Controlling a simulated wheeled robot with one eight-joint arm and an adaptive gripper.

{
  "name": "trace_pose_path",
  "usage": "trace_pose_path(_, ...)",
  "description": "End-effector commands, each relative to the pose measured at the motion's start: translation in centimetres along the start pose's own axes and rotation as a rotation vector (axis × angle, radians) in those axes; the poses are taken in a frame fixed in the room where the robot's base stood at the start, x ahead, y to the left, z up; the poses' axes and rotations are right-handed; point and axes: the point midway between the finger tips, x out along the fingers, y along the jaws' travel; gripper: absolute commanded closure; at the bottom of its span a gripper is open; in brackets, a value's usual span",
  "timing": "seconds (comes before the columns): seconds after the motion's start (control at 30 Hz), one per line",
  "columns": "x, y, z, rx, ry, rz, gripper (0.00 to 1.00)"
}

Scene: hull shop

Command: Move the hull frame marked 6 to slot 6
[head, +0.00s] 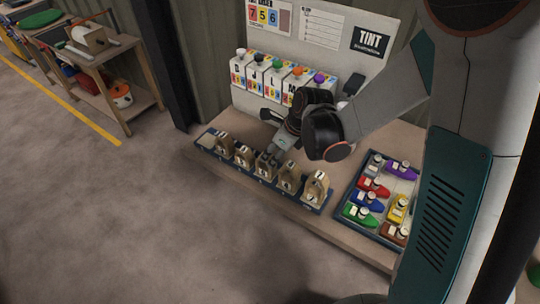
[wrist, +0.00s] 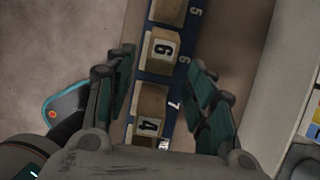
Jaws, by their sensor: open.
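The hull frame marked 6 (wrist: 160,50) is a tan block with a black 6 on a white label. A frame marked 4 (wrist: 150,122) sits beside the number 7, nearer the camera. My gripper (wrist: 162,82) is open, its teal fingers apart on either side of the rack, with nothing gripped.
Another frame (wrist: 168,11) sits beside number 5. A tray (head: 347,212) with several coloured boat models stands right of the rack. Several tint bottles (head: 272,78) stand along the back board, which has a card reading 7 5 6 (head: 263,16). The rack's left end looks empty.

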Motion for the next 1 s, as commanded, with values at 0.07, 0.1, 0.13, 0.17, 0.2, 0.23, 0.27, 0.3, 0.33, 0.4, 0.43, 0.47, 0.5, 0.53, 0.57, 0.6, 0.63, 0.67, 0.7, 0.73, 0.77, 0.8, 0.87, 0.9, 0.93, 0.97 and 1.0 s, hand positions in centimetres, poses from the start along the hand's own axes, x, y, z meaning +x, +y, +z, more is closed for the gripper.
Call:
trace_pose_path(0.07, -1.3, 0.0, 0.0, 0.001, 0.000, 0.000, 0.50)
trace_pose_path(0.1, -1.8, 0.0, 0.0, 0.001, 0.000, 0.000, 0.50)
trace_pose_path(0.13, -2.0, 0.0, 0.0, 0.000, 0.000, 0.000, 0.50)
trace_pose_path(0.17, -2.3, 0.0, 0.0, 0.000, 0.000, 0.000, 0.50)
trace_pose_path(0.2, -2.5, 0.0, 0.0, 0.000, 0.000, 0.000, 0.50)
trace_pose_path(0.23, -2.6, 0.0, 0.0, 0.000, 0.000, 0.000, 0.50)
trace_pose_path(0.27, -2.7, 0.0, 0.0, 0.000, 0.000, 0.000, 0.50)
trace_pose_path(0.3, -2.8, 0.0, 0.0, 0.000, 0.000, 0.000, 0.50)
trace_pose_path(0.33, -2.9, 0.0, 0.0, 0.000, 0.000, 0.000, 0.50)
trace_pose_path(0.4, -3.0, 0.0, 0.0, -0.004, -0.001, -0.001, 0.50)
trace_pose_path(0.43, -3.1, 0.0, -0.1, -0.011, -0.001, -0.003, 0.50)
trace_pose_path(0.47, -3.3, 0.0, -0.1, -0.023, -0.001, -0.006, 0.50)
trace_pose_path(0.5, -3.8, -0.1, -0.1, -0.050, -0.001, -0.012, 0.50)
trace_pose_path(0.53, -4.3, -0.1, -0.1, -0.079, -0.002, -0.018, 0.50)
trace_pose_path(0.57, -4.9, -0.1, -0.2, -0.114, -0.002, -0.026, 0.50)
trace_pose_path(0.6, -5.9, 0.0, -0.3, -0.171, -0.001, -0.038, 0.50)
trace_pose_path(0.63, -6.7, 0.0, -0.5, -0.222, 0.001, -0.048, 0.50)
trace_pose_path(0.67, -7.6, 0.0, -0.6, -0.279, 0.004, -0.061, 0.50)
trace_pose_path(0.7, -8.8, 0.0, -0.8, -0.358, 0.008, -0.078, 0.50)
trace_pose_path(0.73, -9.8, 0.1, -1.1, -0.420, 0.013, -0.091, 0.50)
trace_pose_path(0.77, -10.7, 0.1, -1.3, -0.483, 0.019, -0.104, 0.50)
trace_pose_path(0.8, -11.9, 0.2, -1.6, -0.568, 0.028, -0.122, 0.50)
trace_pose_path(0.87, -13.6, 0.5, -2.2, -0.693, 0.043, -0.146, 0.50)
trace_pose_path(0.9, -14.7, 0.7, -2.6, -0.778, 0.056, -0.162, 0.50)
trace_pose_path(0.93, -15.5, 0.8, -2.9, -0.841, 0.067, -0.173, 0.50)
trace_pose_path(0.97, -16.2, 1.0, -3.2, -0.904, 0.077, -0.184, 0.50)
trace_pose_path(1.0, -17.2, 1.2, -3.7, -0.987, 0.094, -0.199, 0.50)
